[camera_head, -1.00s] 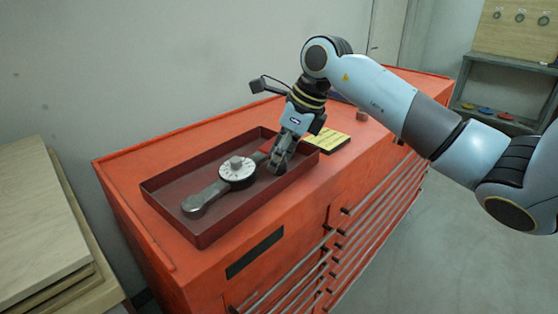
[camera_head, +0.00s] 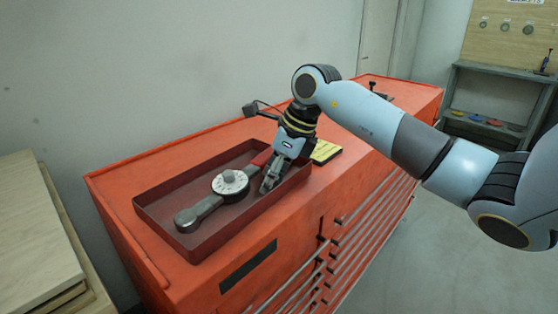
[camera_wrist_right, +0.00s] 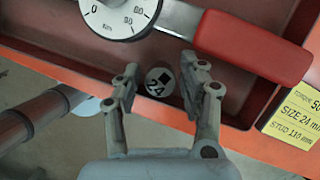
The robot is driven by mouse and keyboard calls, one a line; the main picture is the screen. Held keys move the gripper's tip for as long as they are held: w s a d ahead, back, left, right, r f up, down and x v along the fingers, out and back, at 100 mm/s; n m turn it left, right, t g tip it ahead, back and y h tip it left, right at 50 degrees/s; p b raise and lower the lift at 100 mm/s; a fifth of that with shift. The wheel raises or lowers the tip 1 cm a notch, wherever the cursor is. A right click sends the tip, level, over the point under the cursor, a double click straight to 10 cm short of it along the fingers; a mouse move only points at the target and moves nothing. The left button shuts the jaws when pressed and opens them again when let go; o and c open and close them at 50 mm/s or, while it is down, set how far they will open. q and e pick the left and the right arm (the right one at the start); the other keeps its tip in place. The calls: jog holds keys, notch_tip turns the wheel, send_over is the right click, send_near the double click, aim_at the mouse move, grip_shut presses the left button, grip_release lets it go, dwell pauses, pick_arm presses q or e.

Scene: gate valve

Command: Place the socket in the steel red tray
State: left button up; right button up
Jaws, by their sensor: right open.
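The steel red tray (camera_head: 180,195) sits on top of the orange-red cabinet. The socket (camera_wrist_right: 158,84) shows in the right wrist view as a small round end marked 24, with a dark square hole, inside the tray. My right gripper (camera_head: 266,188) is low over the tray's right end. In the right wrist view its fingers (camera_wrist_right: 160,74) are open, one on each side of the socket; I cannot tell whether either touches it. The head view does not show the socket clearly. My left gripper is out of view.
A torque wrench with a white dial (camera_head: 230,182) and red handle (camera_wrist_right: 250,45) lies in the tray beside the socket. A yellow label card (camera_head: 325,152) lies right of the tray. A wooden surface (camera_head: 35,225) stands at left, and shelves (camera_head: 495,100) at far right.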

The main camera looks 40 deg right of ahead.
jog(key=b+v, duration=0.2)
jog(key=v, duration=1)
jog(key=shift+d, duration=0.1)
